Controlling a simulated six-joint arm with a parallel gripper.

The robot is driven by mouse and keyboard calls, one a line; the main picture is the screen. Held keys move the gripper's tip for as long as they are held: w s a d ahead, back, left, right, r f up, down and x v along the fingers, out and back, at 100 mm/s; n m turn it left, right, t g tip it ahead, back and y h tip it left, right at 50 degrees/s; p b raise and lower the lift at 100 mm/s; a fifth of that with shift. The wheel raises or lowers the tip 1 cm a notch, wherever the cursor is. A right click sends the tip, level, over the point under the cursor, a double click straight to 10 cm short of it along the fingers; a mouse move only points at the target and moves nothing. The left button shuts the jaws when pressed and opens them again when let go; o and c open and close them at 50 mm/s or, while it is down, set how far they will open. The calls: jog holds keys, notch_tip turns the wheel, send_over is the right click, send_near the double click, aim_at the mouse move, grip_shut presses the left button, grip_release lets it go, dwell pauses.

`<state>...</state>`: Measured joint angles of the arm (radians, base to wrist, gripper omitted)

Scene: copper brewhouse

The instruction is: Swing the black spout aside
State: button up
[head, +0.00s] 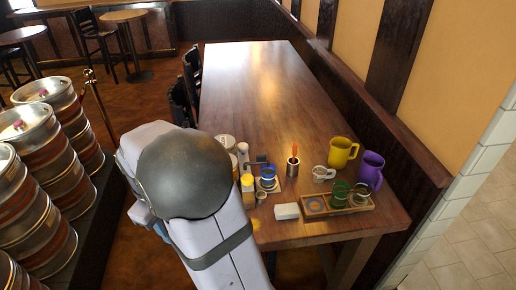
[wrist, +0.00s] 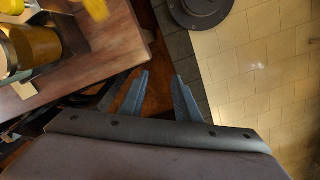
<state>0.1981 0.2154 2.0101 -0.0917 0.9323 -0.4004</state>
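In the head view, a small dark piece that looks like the black spout (head: 258,160) shows on the near left part of the table, beside a slim white bottle (head: 243,155). It is just behind a blue glass (head: 268,171); its base is partly hidden. In the wrist view I cannot make out the spout. My gripper (wrist: 161,75) is open in the wrist view, with nothing between its two blue-grey fingers. They are past the table edge, over the floor. In the head view my own arm hides the gripper.
The table (head: 262,85) is clear at its far end. Near it stand a yellow-labelled bottle (head: 248,188), a metal cup (head: 292,169), a yellow mug (head: 342,151), a purple mug (head: 370,169), a white block (head: 286,211) and a wooden tray (head: 318,213). Kegs (head: 33,209) stand left.

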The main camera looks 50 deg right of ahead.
jog(key=w+d+r+n+p, duration=0.2)
jog(key=w+d+r+p, duration=0.15)
jog(key=w+d, duration=0.45)
jog(key=d+r+n+p, duration=0.1)
jog(key=d, duration=0.6)
jog(key=s+d+r+n+g+h+p, duration=0.1)
jog(key=d, duration=0.6)
jog(key=d+n+g+p, duration=0.1)
jog(key=d+p, duration=0.1)
jog(key=d, duration=0.6)
jog(key=shift+s+r+h, duration=0.3)
jog(key=shift+r+h, duration=0.1)
jog(key=n+g+p, duration=0.1)
send_near(260, 156)
jog(key=f, duration=0.1)
jog(key=shift+h, duration=0.3)
jog(key=shift+p+x, duration=1.1)
jog(key=shift+x, duration=2.75)
jog(key=shift+a, duration=0.1)
grip_shut()
